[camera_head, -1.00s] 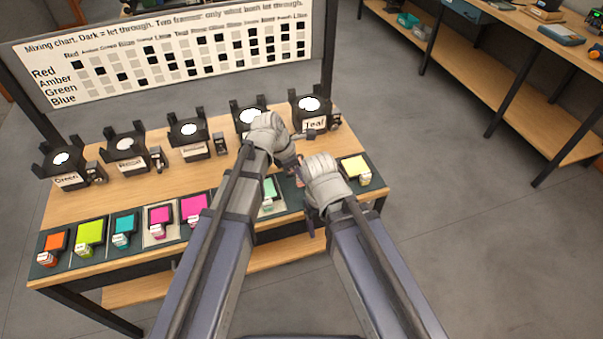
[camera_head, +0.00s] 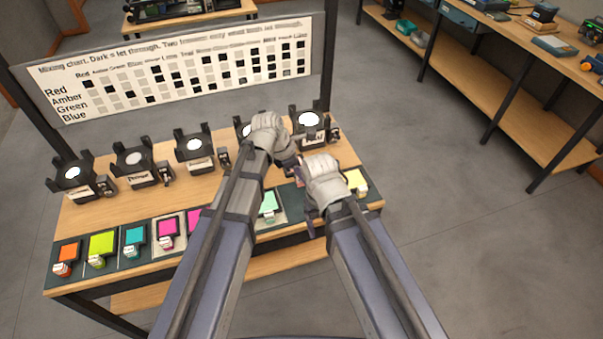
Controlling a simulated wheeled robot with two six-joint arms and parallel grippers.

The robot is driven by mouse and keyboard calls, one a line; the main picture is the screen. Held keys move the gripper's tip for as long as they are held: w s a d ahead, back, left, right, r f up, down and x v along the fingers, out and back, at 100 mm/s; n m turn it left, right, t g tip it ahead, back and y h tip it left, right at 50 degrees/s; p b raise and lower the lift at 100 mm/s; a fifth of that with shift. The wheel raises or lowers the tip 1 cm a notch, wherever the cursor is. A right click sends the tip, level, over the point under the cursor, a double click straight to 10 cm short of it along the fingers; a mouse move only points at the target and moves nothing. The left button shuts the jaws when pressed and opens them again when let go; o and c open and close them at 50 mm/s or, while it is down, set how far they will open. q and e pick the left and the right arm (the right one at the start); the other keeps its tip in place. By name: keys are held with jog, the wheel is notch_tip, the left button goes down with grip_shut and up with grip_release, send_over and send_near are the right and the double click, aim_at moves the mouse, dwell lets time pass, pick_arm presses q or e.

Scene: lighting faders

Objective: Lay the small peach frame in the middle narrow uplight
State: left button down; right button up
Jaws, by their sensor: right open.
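Several black uplights stand in a row on the table; the middle one of the row (camera_head: 194,145) has a white lit lens and a front label too small to read. My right gripper (camera_head: 307,192) is open over the front strip of coloured frames, between the mint and the yellow frame. My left gripper (camera_head: 288,160) is close beside it, above the table; its fingers are partly hidden, so I cannot tell whether they are open. A small pinkish patch shows between the two grippers, but I cannot tell whether it is the peach frame. My arms cover part of the strip.
Orange (camera_head: 68,252), lime (camera_head: 102,243), teal (camera_head: 134,235), magenta (camera_head: 168,226), mint (camera_head: 268,203) and yellow (camera_head: 357,180) frames lie along the front edge. A mixing chart (camera_head: 180,70) stands behind. A workbench (camera_head: 500,100) is at the right, with free floor between.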

pick_arm(q)
jog(key=shift+r+p, duration=1.85)
jog(key=shift+r, duration=0.4)
jog(key=shift+f, duration=0.1)
